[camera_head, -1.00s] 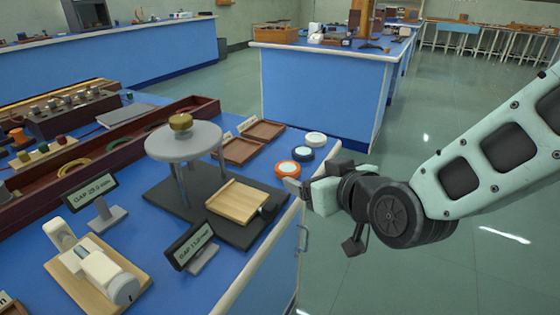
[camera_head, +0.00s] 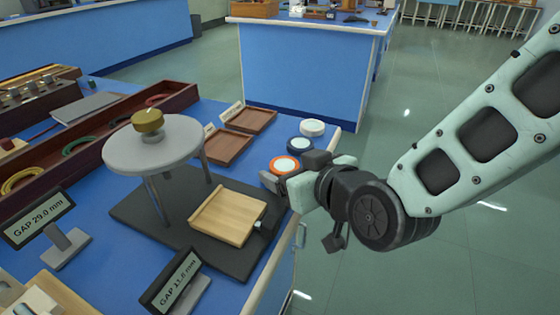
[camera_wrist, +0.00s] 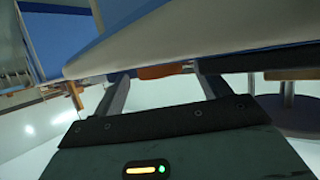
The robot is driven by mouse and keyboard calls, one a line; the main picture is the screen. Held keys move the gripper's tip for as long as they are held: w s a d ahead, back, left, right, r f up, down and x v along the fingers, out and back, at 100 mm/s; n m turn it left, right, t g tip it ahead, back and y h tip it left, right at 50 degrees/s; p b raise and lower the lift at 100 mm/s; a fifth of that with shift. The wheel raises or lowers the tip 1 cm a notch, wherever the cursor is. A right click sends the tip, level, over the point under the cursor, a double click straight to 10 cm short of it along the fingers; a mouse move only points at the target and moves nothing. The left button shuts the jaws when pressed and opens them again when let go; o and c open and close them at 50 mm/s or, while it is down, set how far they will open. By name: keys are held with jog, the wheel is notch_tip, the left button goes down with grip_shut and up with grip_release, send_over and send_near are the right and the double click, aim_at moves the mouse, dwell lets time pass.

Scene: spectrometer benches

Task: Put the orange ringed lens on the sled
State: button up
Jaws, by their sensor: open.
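The orange ringed lens (camera_head: 284,166) lies flat on the blue bench near its right edge, a pale disc in an orange ring. The light wooden sled (camera_head: 228,215) sits on a dark base plate, with nothing on it. My gripper (camera_head: 288,175) is open, low at the bench edge, its fingers right at the orange lens; part of the lens is hidden behind them. In the wrist view, an orange strip of the lens (camera_wrist: 162,71) shows between the two fingertips (camera_wrist: 163,76). I cannot tell whether the fingers touch it.
A blue ringed lens (camera_head: 300,144) and a white one (camera_head: 312,127) lie just behind. A round grey platform (camera_head: 155,145) with a brass knob stands left of the sled. Gap displays (camera_head: 178,281) stand in front. Two empty brown trays (camera_head: 228,146) lie behind.

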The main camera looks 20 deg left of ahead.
jog(key=c, duration=1.1)
jog(key=shift+c, duration=0.2)
